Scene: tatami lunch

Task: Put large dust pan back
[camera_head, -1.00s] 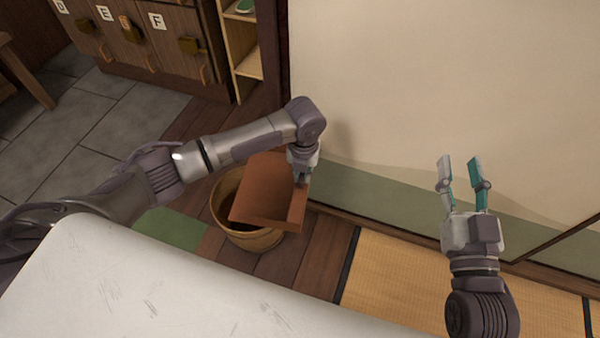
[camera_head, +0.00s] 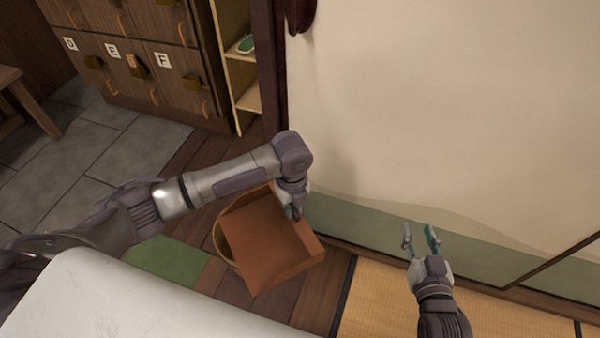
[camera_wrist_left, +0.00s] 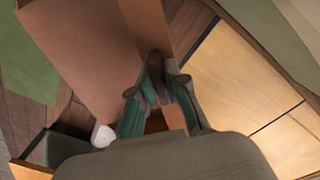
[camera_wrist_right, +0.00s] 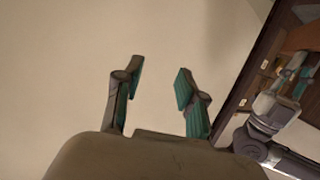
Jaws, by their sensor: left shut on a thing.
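The large dust pan (camera_head: 268,240) is a reddish-brown, box-like pan, tilted in the head view. It covers most of a round wooden bucket (camera_head: 222,240), whose left rim still shows. I cannot tell whether the pan touches the bucket. My left gripper (camera_head: 294,212) is shut on the pan at its upper edge. In the left wrist view the fingers (camera_wrist_left: 160,92) close around a brown part of the pan (camera_wrist_left: 85,50). My right gripper (camera_head: 421,238) is open and empty in front of the wall, and its spread fingers show in the right wrist view (camera_wrist_right: 157,88).
A cream wall with a green lower band (camera_head: 370,226) stands behind both grippers. Wooden lockers (camera_head: 150,70) and a narrow shelf (camera_head: 240,80) are at the back left. A green mat (camera_head: 165,262) lies left of the bucket, and tatami (camera_head: 375,285) lies to the right.

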